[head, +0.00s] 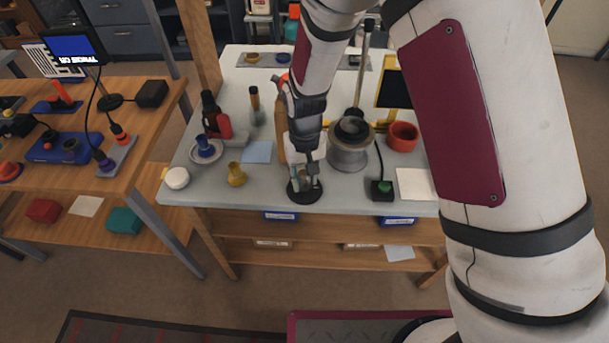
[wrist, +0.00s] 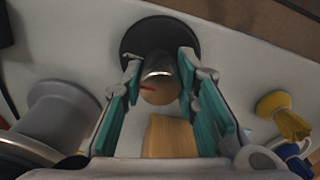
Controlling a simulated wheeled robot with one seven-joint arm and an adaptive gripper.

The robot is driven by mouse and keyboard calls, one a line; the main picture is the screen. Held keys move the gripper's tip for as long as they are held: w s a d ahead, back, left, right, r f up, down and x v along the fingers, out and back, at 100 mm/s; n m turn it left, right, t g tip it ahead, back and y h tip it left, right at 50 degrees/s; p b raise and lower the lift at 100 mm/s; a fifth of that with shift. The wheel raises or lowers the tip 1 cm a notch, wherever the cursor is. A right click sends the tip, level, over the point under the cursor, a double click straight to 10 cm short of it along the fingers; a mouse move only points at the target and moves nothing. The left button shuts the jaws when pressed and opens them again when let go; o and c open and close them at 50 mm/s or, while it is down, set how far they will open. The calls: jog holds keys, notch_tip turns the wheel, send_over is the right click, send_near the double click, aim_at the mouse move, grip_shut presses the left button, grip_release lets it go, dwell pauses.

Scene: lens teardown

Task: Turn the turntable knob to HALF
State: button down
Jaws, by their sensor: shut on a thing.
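The turntable knob (wrist: 160,82) is a rounded metal knob with a tan face and a small red mark, seen in the wrist view. It stands on a round black base (wrist: 140,38), which also shows near the table's front edge in the head view (head: 292,194). My gripper (head: 304,181) points down over this base. In the wrist view its teal-padded fingers (wrist: 159,65) are on both sides of the knob, shut on it. No HALF marking is legible. In the head view the fingers mostly hide the knob.
A grey metal pot-like housing (head: 348,157) with a black top stands close on the right. A small black box with a green button (head: 382,188) is farther right. A yellow piece (head: 236,175), blue sheet (head: 257,152) and white round piece (head: 176,178) lie left. A wooden block (wrist: 168,137) is near.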

aim_at(304, 174)
jog(key=c, duration=1.2)
grip_release()
jog(key=shift+c, duration=0.2)
notch_tip(304, 174, up, 12)
jog(key=shift+r, duration=0.1)
jog(key=s+d+r+m+t, duration=0.1)
jog(key=s+d+r+t, duration=0.1)
jog(key=s+d+r, duration=0.6)
jog(key=s+d+r+m+t, duration=0.1)
jog(key=s+d+r, duration=0.5)
jog(key=d+r, duration=0.3)
jog(key=s+d+r+t, duration=0.1)
jog(key=s+d+r, duration=0.1)
jog(key=s, duration=0.6)
jog(key=shift+s+d+m, duration=0.15)
jog(key=shift+d+m, duration=0.15)
jog(key=shift+d, duration=0.4)
